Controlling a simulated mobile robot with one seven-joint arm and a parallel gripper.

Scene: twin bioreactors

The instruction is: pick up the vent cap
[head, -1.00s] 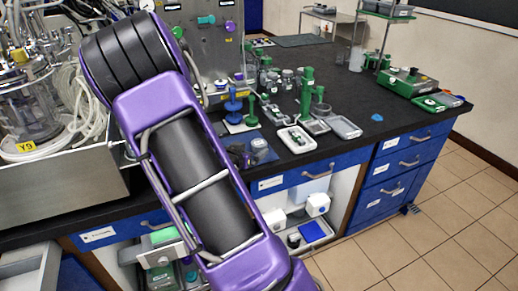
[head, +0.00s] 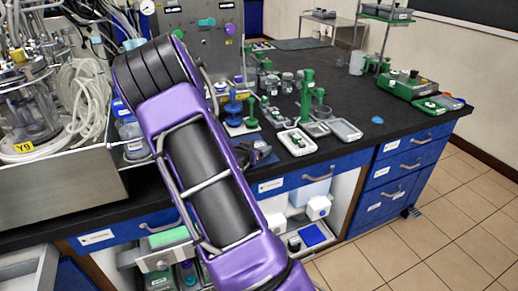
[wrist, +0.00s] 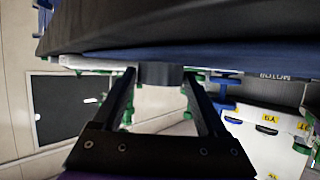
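A short dark grey cylinder, which looks like the vent cap (wrist: 160,73), shows in the wrist view, at the edge of a blue surface (wrist: 255,88). My gripper (wrist: 160,76) is open, with one finger on each side of the cylinder. Small gaps show between the fingers and the cylinder, and nothing is held. In the head view my gripper (head: 255,153) is low over the front of the black bench, right of my purple arm. I cannot make out the cap there.
A blue and green stand (head: 235,105) is close behind my gripper. A white tray (head: 297,141) and a grey tray (head: 345,131) lie to its right. Glass bottles and green fittings stand behind. A metal tub (head: 60,195) with tubing is at left.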

